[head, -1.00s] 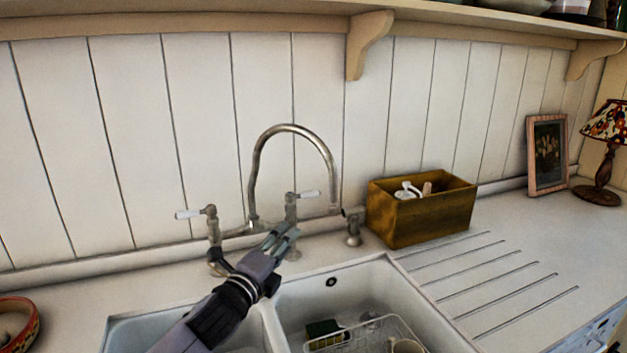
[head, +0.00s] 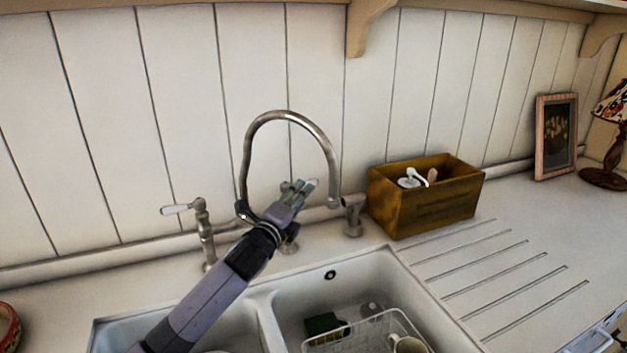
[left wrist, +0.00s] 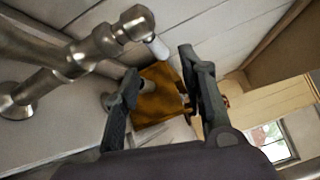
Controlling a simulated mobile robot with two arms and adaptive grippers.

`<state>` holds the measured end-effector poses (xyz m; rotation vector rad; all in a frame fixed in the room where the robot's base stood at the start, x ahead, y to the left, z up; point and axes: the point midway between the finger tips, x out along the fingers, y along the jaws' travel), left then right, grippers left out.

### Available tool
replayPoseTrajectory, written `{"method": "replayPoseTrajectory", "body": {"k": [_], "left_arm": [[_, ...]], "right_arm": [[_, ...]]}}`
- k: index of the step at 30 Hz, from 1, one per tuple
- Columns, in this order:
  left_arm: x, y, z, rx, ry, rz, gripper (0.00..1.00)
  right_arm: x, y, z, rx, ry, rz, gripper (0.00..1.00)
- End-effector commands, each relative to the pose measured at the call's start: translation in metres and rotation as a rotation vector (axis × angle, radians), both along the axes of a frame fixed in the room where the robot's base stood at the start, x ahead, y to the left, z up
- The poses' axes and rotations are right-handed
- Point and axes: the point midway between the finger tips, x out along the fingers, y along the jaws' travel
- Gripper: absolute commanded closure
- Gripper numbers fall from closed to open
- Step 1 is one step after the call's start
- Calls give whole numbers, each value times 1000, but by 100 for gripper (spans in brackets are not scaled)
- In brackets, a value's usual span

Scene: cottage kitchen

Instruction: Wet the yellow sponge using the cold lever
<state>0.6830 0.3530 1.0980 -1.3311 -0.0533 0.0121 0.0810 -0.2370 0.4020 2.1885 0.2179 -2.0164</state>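The faucet (head: 288,117) stands behind the double sink with two white-handled levers. The left lever (head: 177,209) points left in the head view. The right lever is mostly hidden behind my left gripper (head: 299,190); in the left wrist view its white handle (left wrist: 158,47) shows close to my fingers. My left gripper (left wrist: 160,75) is open, with a clear gap between its fingers and nothing between them. A dark green sponge-like block (head: 324,324) lies in the right basin by the wire rack; little yellow shows on it. No water is seen running. My right gripper is not in view.
A wooden box (head: 425,205) with a white-topped bottle stands right of the faucet, behind the grooved drainboard (head: 500,265). A small side fixture (head: 353,220) stands between faucet and box. The wire rack (head: 378,330) holds a mug (head: 408,345).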

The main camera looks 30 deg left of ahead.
Motion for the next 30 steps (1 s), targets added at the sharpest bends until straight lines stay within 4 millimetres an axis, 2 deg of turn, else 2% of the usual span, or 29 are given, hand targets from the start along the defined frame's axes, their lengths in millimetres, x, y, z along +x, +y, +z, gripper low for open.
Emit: {"method": "replayPoseTrajectory", "body": {"k": [6,12,18,27,30], "left_arm": [[41,2,3,-3,-1,2,62],[68,3,3,-1,0,1,62],[80,3,2,-1,1,0,62],[82,3,2,0,0,-1,62],[82,3,2,0,0,0,67]], "right_arm": [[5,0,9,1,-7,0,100],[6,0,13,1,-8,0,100],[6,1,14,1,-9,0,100],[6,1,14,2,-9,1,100],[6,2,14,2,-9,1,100]]}}
